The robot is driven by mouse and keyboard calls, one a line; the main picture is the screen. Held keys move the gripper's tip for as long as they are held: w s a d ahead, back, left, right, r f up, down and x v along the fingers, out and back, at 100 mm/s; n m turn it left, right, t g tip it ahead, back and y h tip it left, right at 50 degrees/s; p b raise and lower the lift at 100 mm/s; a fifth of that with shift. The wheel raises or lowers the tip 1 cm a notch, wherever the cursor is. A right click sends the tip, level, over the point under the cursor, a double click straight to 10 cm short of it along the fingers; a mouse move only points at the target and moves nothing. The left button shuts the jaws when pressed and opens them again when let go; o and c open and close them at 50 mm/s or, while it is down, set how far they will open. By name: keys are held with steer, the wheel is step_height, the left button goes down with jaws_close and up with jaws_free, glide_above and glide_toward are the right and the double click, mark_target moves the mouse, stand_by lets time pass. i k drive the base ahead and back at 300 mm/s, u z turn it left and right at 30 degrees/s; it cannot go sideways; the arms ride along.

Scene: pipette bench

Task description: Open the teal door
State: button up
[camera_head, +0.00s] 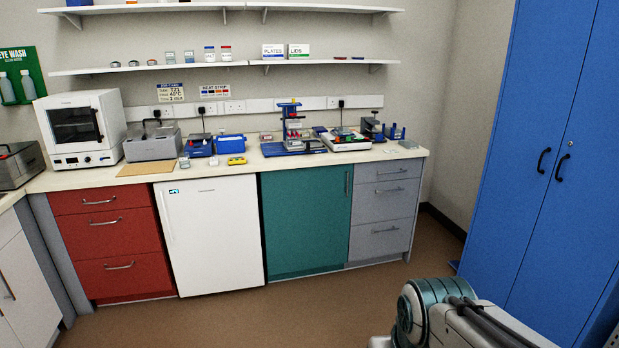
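The teal door (307,222) is on a cabinet under the bench, between a white fridge and a grey drawer unit. It looks shut, flush with the front. Its vertical handle (347,182) is at the upper right edge of the door. Part of my arm shows at the bottom right, in front of the floor and well apart from the door. My gripper is out of view.
The white fridge (212,235), red drawers (105,240) and grey drawers (384,213) line the bench. Instruments stand on the worktop (222,173). A tall blue cupboard (540,130) stands at the right. The brown floor (300,310) before the door is clear.

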mark_target(307, 210)
steer(key=z, duration=0.15)
steer(key=i, duration=3.3)
steer(key=z, duration=0.05)
